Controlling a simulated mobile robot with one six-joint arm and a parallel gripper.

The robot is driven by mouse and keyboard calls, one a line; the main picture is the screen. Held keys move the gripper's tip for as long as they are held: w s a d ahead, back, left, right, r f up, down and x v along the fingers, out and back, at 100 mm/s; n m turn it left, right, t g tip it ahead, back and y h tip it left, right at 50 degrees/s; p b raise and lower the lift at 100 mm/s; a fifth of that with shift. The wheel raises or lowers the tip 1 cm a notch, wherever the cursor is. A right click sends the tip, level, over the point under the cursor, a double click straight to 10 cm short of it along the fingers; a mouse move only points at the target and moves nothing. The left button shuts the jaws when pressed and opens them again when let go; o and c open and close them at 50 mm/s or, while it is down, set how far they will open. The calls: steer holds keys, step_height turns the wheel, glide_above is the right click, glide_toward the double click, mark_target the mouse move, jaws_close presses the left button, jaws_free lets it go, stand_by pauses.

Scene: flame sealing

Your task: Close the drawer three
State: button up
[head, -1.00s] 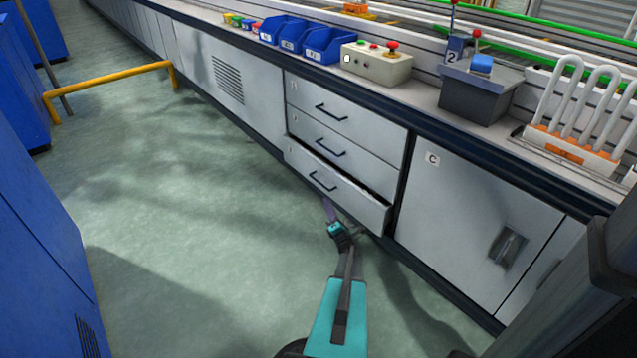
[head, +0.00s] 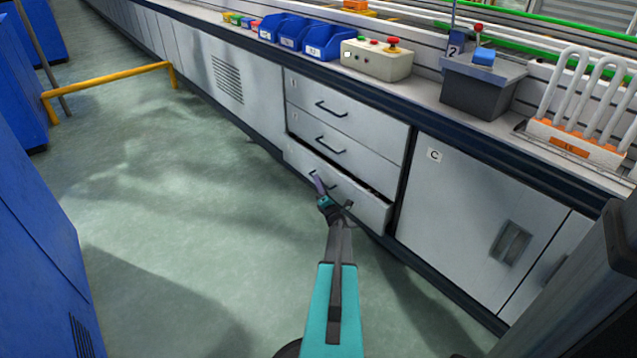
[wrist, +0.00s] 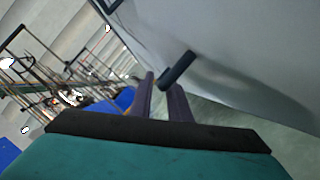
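The bottom drawer (head: 366,208) of the three-drawer stack is pulled partly out, with a dark gap along its top edge. I take it as drawer three; its label is not readable. Its dark bar handle (wrist: 178,70) shows in the wrist view, close ahead of my fingertips. My gripper (head: 318,182) is in front of the drawer face and covers part of the handle in the head view. In the wrist view, the purple fingers of my gripper (wrist: 161,80) stand slightly apart, with a narrow gap. I cannot tell whether they touch the handle.
The middle drawer (head: 362,149) and top drawer (head: 360,108) look shut. Cabinet C (head: 470,200) is right of the stack, and a vented panel (head: 229,82) is left. A yellow rail (head: 110,80) and blue cabinets (head: 35,250) stand left. The floor between is clear.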

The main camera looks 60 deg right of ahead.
steer(key=shift+x, duration=0.75)
jaws_close()
steer(key=shift+s, duration=0.1)
stand_by(0.9)
